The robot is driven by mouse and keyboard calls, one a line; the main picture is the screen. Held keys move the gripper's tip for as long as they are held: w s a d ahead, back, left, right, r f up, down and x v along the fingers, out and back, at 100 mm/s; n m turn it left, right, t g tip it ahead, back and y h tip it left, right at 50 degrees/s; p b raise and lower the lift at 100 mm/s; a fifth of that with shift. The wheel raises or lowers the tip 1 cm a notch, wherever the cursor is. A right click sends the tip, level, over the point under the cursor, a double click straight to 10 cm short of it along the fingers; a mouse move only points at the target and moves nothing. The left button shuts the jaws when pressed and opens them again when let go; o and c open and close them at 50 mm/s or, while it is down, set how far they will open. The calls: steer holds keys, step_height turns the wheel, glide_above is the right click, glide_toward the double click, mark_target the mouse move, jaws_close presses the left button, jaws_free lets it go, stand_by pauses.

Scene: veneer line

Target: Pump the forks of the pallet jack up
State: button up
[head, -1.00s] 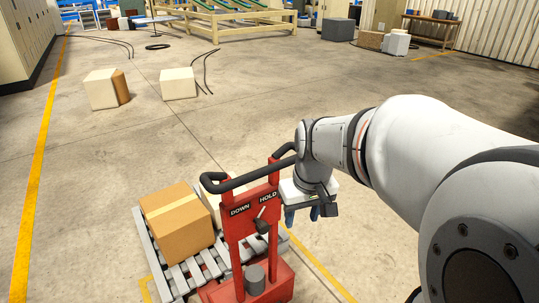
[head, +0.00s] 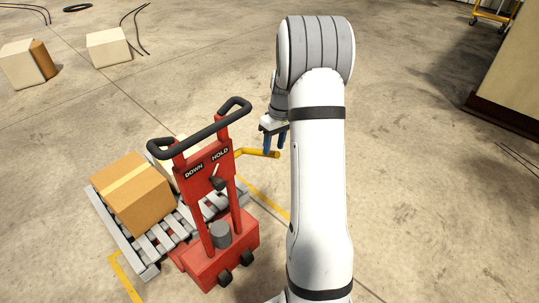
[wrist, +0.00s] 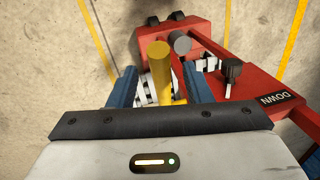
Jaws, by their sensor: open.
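The red pallet jack (head: 208,180) stands at the left of centre in the head view, with a black looped handle and a panel marked DOWN and HOLD. A small dark selector lever (head: 217,182) sits on the panel and also shows in the wrist view (wrist: 231,72). A yellow pump lever (head: 262,154) sticks out from the jack's right side. My gripper (head: 274,143) is open beside the lever's outer end. In the wrist view the yellow lever (wrist: 160,75) lies between the two blue fingers, apparently untouched. The forks are hidden under the load.
A grey slatted pallet (head: 140,262) carries a taped cardboard box (head: 140,190) and a pale box partly hidden behind the handle. Yellow floor lines run round the pallet. Two pale blocks stand at the upper left. A cabinet edge (head: 505,115) is at the right; floor between is clear.

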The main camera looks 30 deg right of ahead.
mark_target(272, 155)
steer(key=shift+s+a+f, duration=0.1)
steer(key=shift+a+f, duration=0.1)
steer(key=shift+f, duration=0.9)
steer(key=shift+a+f, duration=0.2)
steer(key=shift+f, duration=0.9)
steer(key=shift+c, duration=0.3)
jaws_close()
